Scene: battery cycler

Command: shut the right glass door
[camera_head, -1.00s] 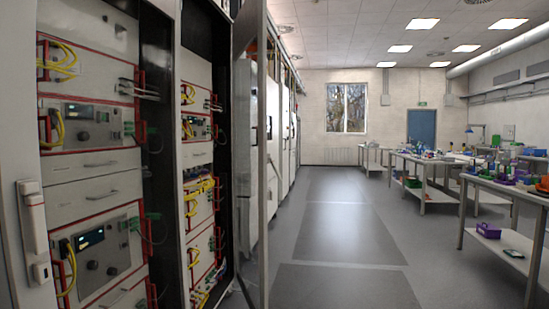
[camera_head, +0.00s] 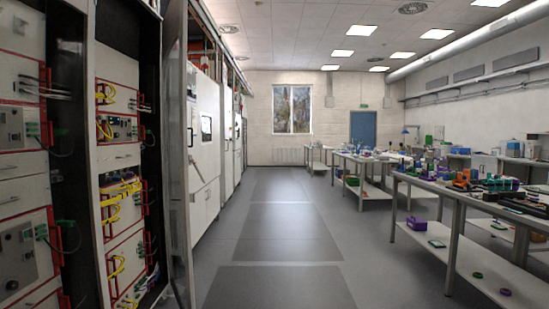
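The right glass door (camera_head: 177,150) stands open in the head view. It sticks out from the right side of the battery cycler cabinet and shows almost edge-on as a tall, narrow panel. The open right bay (camera_head: 122,200) of the cabinet shows red-edged modules with yellow cables. The left bay (camera_head: 25,190) at the picture's left edge also shows its modules, and it is partly cut off. Neither of my grippers is in view, so their hold cannot be seen.
White cabinets (camera_head: 204,150) line the left side behind the door. The grey floor aisle (camera_head: 280,235) in the middle is clear. Workbenches (camera_head: 480,195) with colourful items stand along the right. A window (camera_head: 292,109) and a blue door (camera_head: 363,129) are at the far end.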

